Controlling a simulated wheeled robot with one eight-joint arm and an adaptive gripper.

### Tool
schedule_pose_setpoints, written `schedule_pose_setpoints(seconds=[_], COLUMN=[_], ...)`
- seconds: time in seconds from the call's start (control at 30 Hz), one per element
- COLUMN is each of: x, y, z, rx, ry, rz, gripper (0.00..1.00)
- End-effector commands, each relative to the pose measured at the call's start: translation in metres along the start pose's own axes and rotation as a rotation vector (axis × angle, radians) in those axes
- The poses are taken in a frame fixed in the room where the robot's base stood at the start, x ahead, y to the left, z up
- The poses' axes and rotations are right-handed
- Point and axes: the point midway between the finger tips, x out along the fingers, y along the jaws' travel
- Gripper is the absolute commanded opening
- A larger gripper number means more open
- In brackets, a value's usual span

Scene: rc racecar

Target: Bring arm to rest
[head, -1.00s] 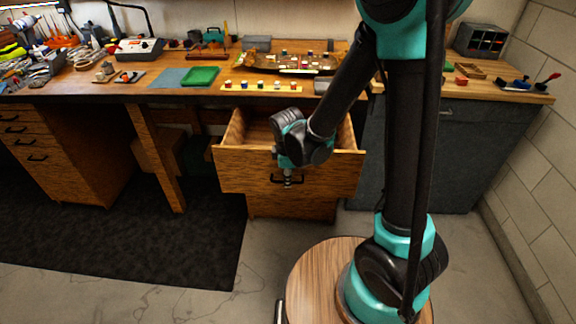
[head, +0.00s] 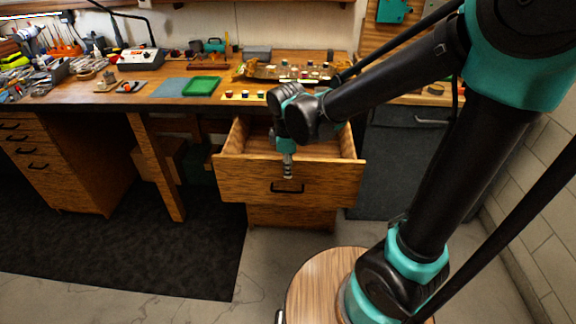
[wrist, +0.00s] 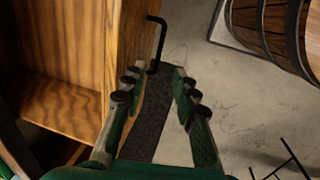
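My arm reaches from the right of the head view toward the workbench, its elbow bent. My gripper (head: 288,170) hangs pointing down at the front of the open wooden drawer (head: 240,180), above its dark handle (head: 287,188). In the wrist view my gripper's two green fingers (wrist: 156,80) stand apart with nothing between them. The drawer front and its black handle (wrist: 155,45) show beside the left finger. I cannot tell whether the gripper touches the drawer.
The workbench top (head: 130,98) carries tools, a green tray (head: 202,86) and small coloured pots. A grey cabinet (head: 385,165) stands right of the drawer. A dark mat (head: 120,255) covers the floor at left. My round wooden base is below.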

Motion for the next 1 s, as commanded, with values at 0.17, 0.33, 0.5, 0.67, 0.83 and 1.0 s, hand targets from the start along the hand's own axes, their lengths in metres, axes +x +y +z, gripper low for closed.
schedule_pose_setpoints(seconds=[0.17, 0.33, 0.5, 0.67, 0.83, 1.0], x=[-0.001, -0.001, 0.0, 0.004, 0.012, 0.021], y=[0.0, 0.0, 0.0, -0.001, -0.013, -0.036], z=[0.0, 0.0, 0.005, 0.043, 0.11, 0.169], rx=[0.0, 0.0, 0.022, 0.218, 0.601, 0.995], ry=[0.0, 0.0, 0.001, 0.012, 0.039, 0.073], rz=[0.0, 0.0, 0.001, 0.013, 0.041, 0.075], gripper=[0.29, 0.29, 0.29, 0.29, 0.29, 0.29])
